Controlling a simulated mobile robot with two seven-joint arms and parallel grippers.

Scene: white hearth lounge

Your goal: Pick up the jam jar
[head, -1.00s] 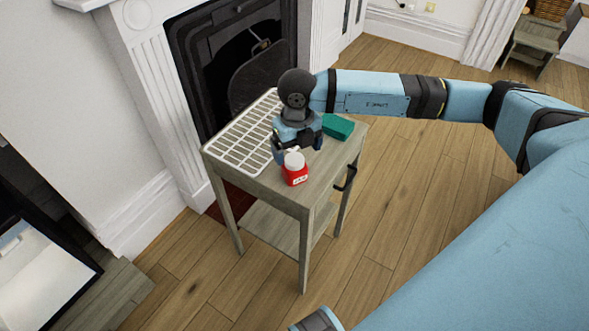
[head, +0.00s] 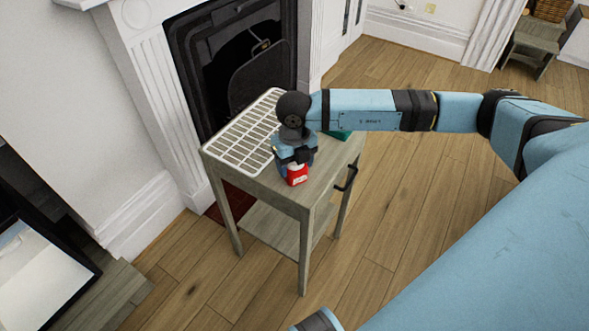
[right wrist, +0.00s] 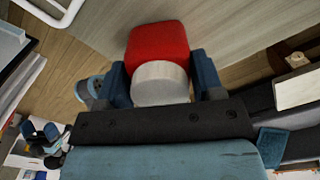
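The jam jar is red with a white lid. In the head view the jam jar (head: 297,176) stands near the front corner of the small grey-wood table (head: 250,178), its lid hidden by my gripper. My right gripper (head: 296,162) is down over the jar's top. In the right wrist view the jar (right wrist: 158,46) and its lid lie between the two blue fingers of the right gripper (right wrist: 160,75). The fingers are very close on both sides; I cannot tell whether they press on it.
A white wire rack (head: 243,135) lies on the table's left side. A green block (head: 341,134) is partly hidden under my right arm. A black handle (head: 347,178) sticks out from the table's right side. The fireplace (head: 235,65) is behind; open floor is to the right.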

